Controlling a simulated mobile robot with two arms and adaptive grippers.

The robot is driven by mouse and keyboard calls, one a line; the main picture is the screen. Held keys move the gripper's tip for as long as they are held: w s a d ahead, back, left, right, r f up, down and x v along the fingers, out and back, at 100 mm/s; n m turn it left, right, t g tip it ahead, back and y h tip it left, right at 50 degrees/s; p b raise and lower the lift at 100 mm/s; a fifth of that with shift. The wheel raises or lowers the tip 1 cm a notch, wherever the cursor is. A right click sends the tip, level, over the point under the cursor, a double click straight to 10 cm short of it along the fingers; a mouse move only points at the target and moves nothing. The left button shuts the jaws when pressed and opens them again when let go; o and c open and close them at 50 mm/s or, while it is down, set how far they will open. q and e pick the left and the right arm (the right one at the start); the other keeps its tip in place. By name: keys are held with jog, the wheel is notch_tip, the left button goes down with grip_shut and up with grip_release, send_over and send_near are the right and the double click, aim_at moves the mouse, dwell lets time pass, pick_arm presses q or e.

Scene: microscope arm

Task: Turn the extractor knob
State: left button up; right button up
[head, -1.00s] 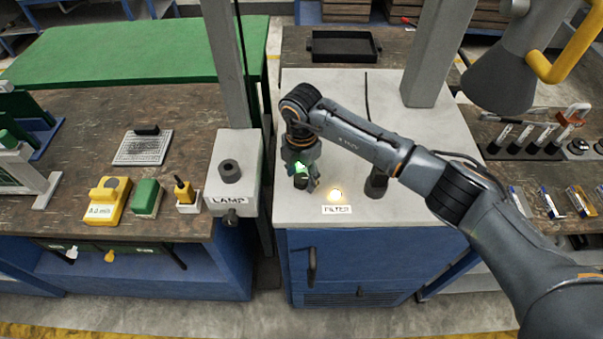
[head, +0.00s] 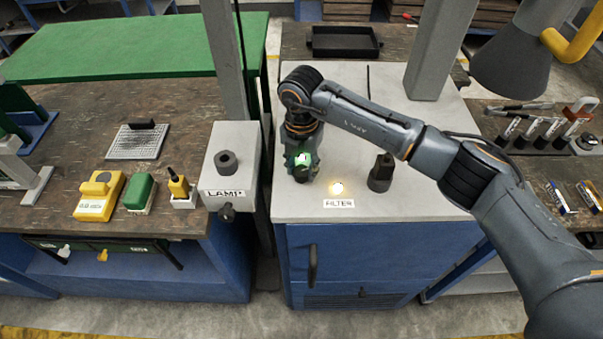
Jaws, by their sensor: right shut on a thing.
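My right gripper (head: 303,174) points down at the left part of the light grey cabinet top (head: 355,125), beside the FILTER label. It is shut on what appears to be the extractor knob, which the gripper hides almost fully. I cannot make out the knob's angle. A small round light (head: 337,187) glows warm yellow just right of the gripper, above the FILTER label (head: 339,203). My left gripper is not in view.
A dark upright block (head: 380,173) stands on the cabinet top, right of the light. The grey LAMP box (head: 234,177) with its dark knob (head: 226,162) is close on the left. A grey post (head: 427,60) rises behind. The cabinet top's front is clear.

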jog(key=n+b, duration=0.6)
jog(key=b, duration=0.1)
jog(key=n+b, duration=0.3)
jog(key=shift+f, duration=0.25)
jog(key=n+b, duration=0.2)
jog(key=n, duration=0.1)
jog(key=shift+r+b, duration=0.1)
jog(key=shift+b, duration=0.3)
jog(key=shift+r+n+b, duration=0.1)
jog(key=shift+n+b, duration=0.45)
jog(key=shift+n, duration=0.25)
jog(key=shift+r, duration=0.1)
jog(key=o, duration=1.2)
